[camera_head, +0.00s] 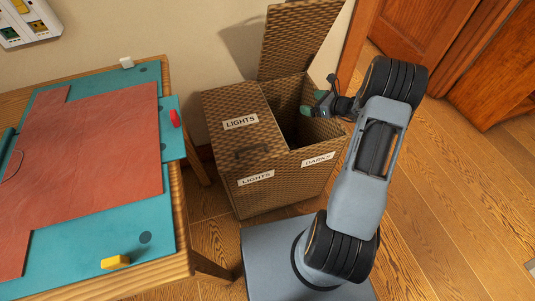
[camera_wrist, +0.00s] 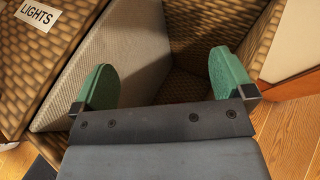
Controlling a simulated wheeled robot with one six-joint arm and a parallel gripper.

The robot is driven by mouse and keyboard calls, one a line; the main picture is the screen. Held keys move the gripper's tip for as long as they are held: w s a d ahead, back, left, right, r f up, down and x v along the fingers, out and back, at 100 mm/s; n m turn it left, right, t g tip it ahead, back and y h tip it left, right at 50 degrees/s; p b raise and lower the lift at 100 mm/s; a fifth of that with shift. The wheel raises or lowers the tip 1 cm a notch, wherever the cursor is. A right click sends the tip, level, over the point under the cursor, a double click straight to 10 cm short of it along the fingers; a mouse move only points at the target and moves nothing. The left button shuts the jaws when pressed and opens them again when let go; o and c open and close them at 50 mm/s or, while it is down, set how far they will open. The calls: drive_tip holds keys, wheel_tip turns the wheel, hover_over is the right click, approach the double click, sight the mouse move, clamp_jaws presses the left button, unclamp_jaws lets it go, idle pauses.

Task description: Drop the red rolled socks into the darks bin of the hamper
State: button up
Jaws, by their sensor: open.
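The wicker hamper (camera_head: 240,192) stands on the floor beside the table. Its darks bin, marked by the DARKS label (camera_head: 318,159), is on the right with its lid (camera_head: 298,40) raised. My gripper (camera_head: 319,95) is over the opening of the darks bin, with its green fingers apart. In the wrist view my gripper (camera_wrist: 163,75) has nothing between its fingers, and shadowed inner walls of the bin (camera_wrist: 190,88) show beyond them.
The lights side (camera_head: 232,108) of the hamper is closed. A table (camera_head: 183,258) at left holds a teal mat, a reddish-brown sheet (camera_head: 90,150), a small red piece (camera_head: 174,118), a yellow block (camera_head: 115,262) and a white block (camera_head: 127,62).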

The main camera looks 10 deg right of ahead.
drive_tip(key=p+v, duration=0.1)
drive_tip(key=v, duration=0.8)
drive_tip(key=shift+s+d+p, duration=0.15)
drive_tip(key=shift+s+p, duration=0.05)
drive_tip(key=shift+p, duration=0.15)
drive_tip(key=shift+r, duration=0.1)
